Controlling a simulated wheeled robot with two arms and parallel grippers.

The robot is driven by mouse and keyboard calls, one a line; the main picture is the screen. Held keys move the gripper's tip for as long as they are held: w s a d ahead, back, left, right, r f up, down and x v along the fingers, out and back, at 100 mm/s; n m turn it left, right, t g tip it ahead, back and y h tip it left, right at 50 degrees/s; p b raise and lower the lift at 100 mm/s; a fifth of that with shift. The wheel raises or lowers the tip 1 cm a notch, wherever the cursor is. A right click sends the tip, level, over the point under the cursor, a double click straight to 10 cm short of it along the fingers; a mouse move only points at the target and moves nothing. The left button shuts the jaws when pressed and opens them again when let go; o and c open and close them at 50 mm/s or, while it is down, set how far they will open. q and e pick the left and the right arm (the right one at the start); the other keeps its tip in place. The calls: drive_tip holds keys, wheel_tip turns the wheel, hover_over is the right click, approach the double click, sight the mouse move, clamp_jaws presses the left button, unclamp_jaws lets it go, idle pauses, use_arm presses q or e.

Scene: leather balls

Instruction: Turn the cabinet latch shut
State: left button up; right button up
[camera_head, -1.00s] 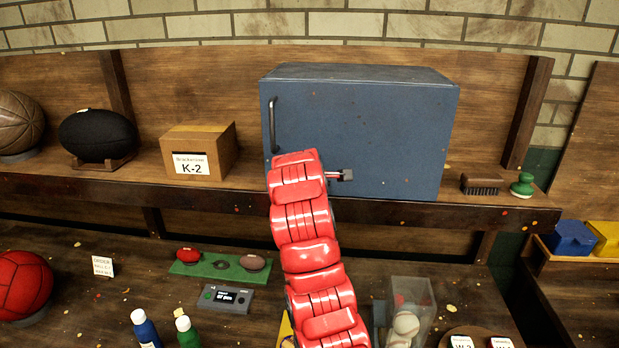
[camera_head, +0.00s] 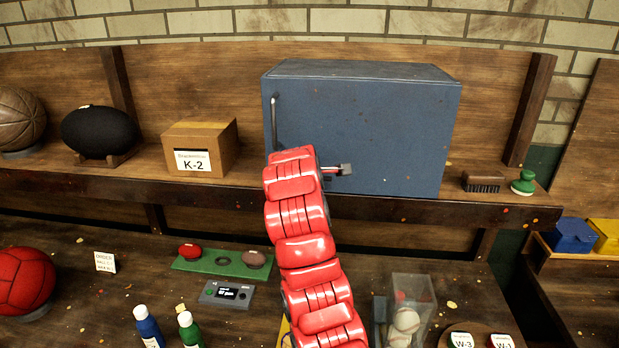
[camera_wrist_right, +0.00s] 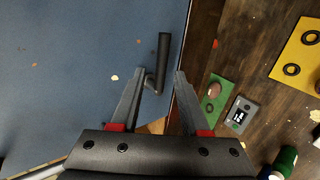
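The blue cabinet (camera_head: 385,125) stands on the shelf, its door looking closed, with a bar handle (camera_head: 273,122) at the left of its front. The dark latch (camera_head: 346,169) sits low on the front and points right, roughly level. In the right wrist view the latch (camera_wrist_right: 163,60) is a black bar on a short bent stem. My right gripper (camera_wrist_right: 158,72) is open, its fingers apart on either side of the stem; I cannot tell whether either touches. In the head view my red right arm hides most of this gripper. My left gripper is not in view.
A K-2 box (camera_head: 200,148) and a black ball (camera_head: 98,132) stand left of the cabinet. A brush (camera_head: 482,181) and a green knob-shaped object (camera_head: 523,182) lie to its right. Below are a green tray (camera_head: 222,262), bottles and a clear bin (camera_head: 412,305).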

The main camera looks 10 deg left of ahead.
drive_tip(key=shift+s, duration=0.1)
drive_tip(key=b+v, duration=0.8)
drive_tip(key=v, duration=0.9)
drive_tip(key=shift+s, duration=0.15)
drive_tip(key=shift+r, duration=0.1)
